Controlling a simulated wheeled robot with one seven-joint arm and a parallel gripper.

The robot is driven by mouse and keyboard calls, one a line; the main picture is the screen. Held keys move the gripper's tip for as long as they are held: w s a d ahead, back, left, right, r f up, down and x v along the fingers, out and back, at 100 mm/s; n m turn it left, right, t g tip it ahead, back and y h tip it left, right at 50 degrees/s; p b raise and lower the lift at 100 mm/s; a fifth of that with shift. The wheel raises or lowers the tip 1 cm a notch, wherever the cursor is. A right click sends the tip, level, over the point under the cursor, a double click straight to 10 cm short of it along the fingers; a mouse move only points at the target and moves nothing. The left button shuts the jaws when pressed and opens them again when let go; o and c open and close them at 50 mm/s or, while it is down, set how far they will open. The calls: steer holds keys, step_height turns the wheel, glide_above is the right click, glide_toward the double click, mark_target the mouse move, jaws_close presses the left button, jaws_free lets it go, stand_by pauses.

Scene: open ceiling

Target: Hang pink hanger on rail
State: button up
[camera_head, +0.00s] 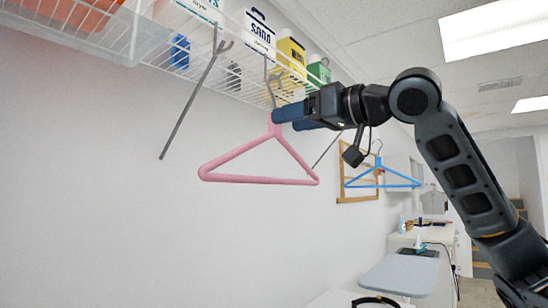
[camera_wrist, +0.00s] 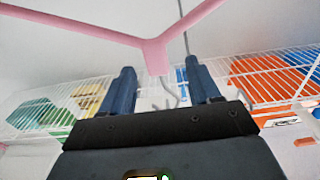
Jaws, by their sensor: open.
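The pink hanger (camera_head: 258,179) is upright below a white wire shelf (camera_head: 200,78), with its wide bar at the bottom. Its grey metal hook reaches up to the shelf's wires; I cannot tell for sure whether it rests on the shelf's rail. My gripper (camera_head: 280,116) is at the hanger's neck, just under the shelf. In the wrist view the two blue fingers of my gripper (camera_wrist: 161,78) stand apart, with the pink neck (camera_wrist: 155,58) in the gap near their tips. A grey hook shape shows between the fingers.
A blue hanger (camera_head: 382,180) hangs farther back on the right. Bottles, including a yellow one (camera_head: 291,55), and an orange bin (camera_head: 75,12) stand on the shelf. A grey diagonal brace (camera_head: 190,102) is left of the hanger. An ironing board (camera_head: 400,272) is low at right.

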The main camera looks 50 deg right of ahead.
mark_target(279, 126)
steer(key=w, duration=0.2)
steer(key=w+p, duration=0.1)
steer(key=w, duration=0.2)
steer(key=shift+w+d+f, duration=0.15)
steer(key=shift+f, duration=0.05)
jaws_close()
stand_by(0.4)
